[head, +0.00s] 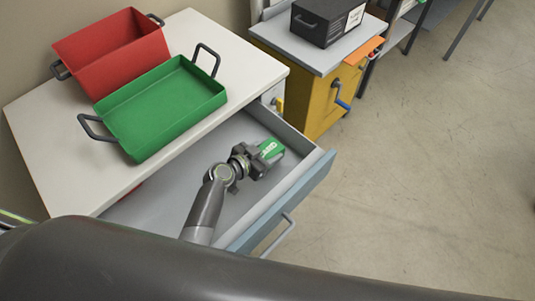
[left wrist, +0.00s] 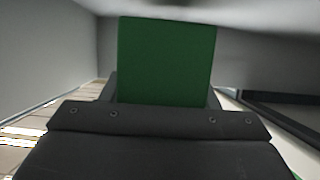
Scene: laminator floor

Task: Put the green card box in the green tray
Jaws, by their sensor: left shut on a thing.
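The green card box (head: 272,149) is in or just above the open drawer, near the drawer's far right corner. My left gripper (head: 262,157) is shut on it. In the left wrist view, the green box (left wrist: 166,60) stands up plain green beyond the dark gripper body (left wrist: 163,118). I cannot tell whether the box touches the drawer bottom. The green tray (head: 160,108) sits empty on the white cabinet top, up and left of the gripper. My right gripper is not in view.
The open drawer (head: 240,208) has a blue front with a handle. A yellow cabinet (head: 320,100) with a dark box (head: 325,22) stands to the right. The floor at right is clear.

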